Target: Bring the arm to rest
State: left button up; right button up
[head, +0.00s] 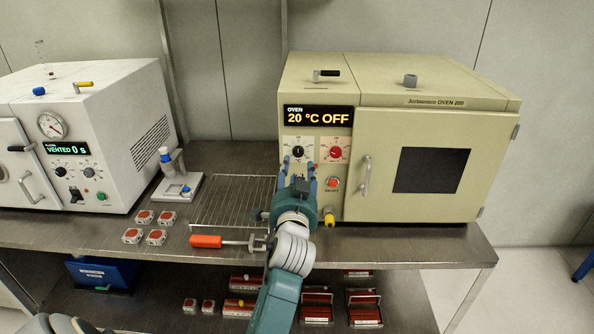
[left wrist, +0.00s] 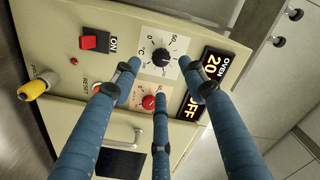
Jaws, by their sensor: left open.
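My left gripper (head: 298,172) is open and empty in the head view. Its blue fingers point at the control panel of the beige oven (head: 430,120), and the arm reaches up from the bottom. In the left wrist view the spread fingers (left wrist: 158,80) frame the panel's black knob (left wrist: 161,57) and red knob (left wrist: 149,102). I cannot tell whether any fingertip touches the panel. The oven display (head: 318,117) reads 20 °C OFF. The oven door (head: 480,200) looks shut. My right gripper is in neither view.
A white plasma machine (head: 120,130) stands at left, its display reading VENTED 0 s. Between the machines are a wire rack (head: 225,205), a small stand (head: 178,187), several red-topped parts (head: 145,217) and a red-handled tool (head: 206,241). Trays (head: 364,308) sit on the lower shelf.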

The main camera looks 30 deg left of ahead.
pick_arm(q)
jog(key=s+d+f+n+g+h, duration=0.1)
jog(key=s+d+f+g+h, duration=0.25)
jog(key=s+f, duration=0.55)
jog(key=s+d+f+g+h, duration=0.2)
jog(key=s+d+f, duration=0.4)
jog(key=f, duration=0.5)
jog(key=s+d+f+g+h, duration=0.2)
jog(key=s+d+f+g, duration=0.15)
jog(key=s, duration=0.65)
jog(key=s+d+f+g+h, duration=0.2)
jog(key=s+d+f, duration=0.25)
jog(key=s, duration=0.55)
notch_tip(320, 180, down, 27)
jog(key=s+d+g, duration=0.1)
jog(key=s+g, duration=0.1)
jog(key=s, duration=0.1)
jog(key=s+a+f+g, duration=0.1)
jog(key=s+a+f, duration=0.2)
jog(key=s+f, duration=1.2)
jog(key=shift+s+m, duration=0.4)
jog(key=shift+s, duration=0.3)
jog(key=shift+f, duration=0.1)
